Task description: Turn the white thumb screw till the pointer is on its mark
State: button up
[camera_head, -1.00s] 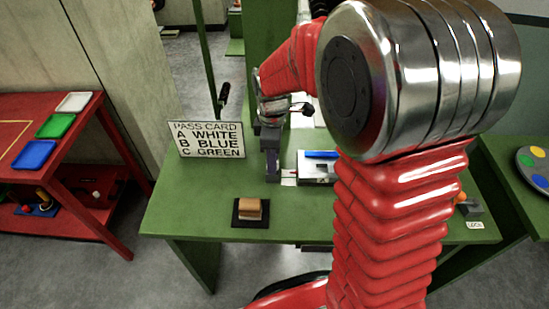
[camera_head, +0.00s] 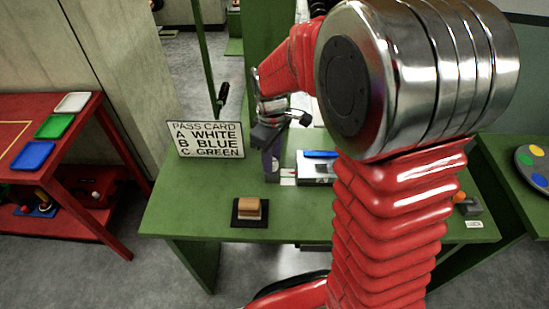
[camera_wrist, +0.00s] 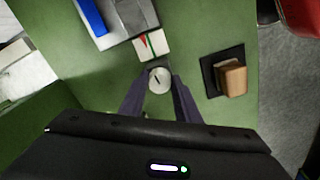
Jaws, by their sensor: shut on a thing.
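The white thumb screw (camera_wrist: 160,80) is a round knob with a dark line across its face. It sits between the two dark fingertips of my gripper (camera_wrist: 159,87), which is shut on it. In the head view my gripper (camera_head: 271,172) points down at the green table, left of the grey block with a blue bar (camera_head: 318,155). The screw is hidden there.
A brown block on a black pad (camera_head: 250,209) lies in front of the gripper. A pass card sign (camera_head: 206,139) stands at the table's back left. A red shelf (camera_head: 62,172) with trays stands to the left. The table's front left is clear.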

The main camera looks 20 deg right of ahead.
jog(key=m, duration=0.4)
jog(key=shift+a+f+m, duration=0.1)
jog(key=shift+a+m, duration=0.1)
jog(key=shift+m, duration=0.1)
jog(key=m, duration=0.4)
jog(key=shift+m, duration=0.3)
jog(key=m, duration=0.9)
jog(key=shift+s+d, duration=0.1)
jog(key=shift+m, duration=0.4)
jog(key=o, duration=1)
jog(key=shift+o, duration=0.2)
jog(key=shift+r, duration=0.2)
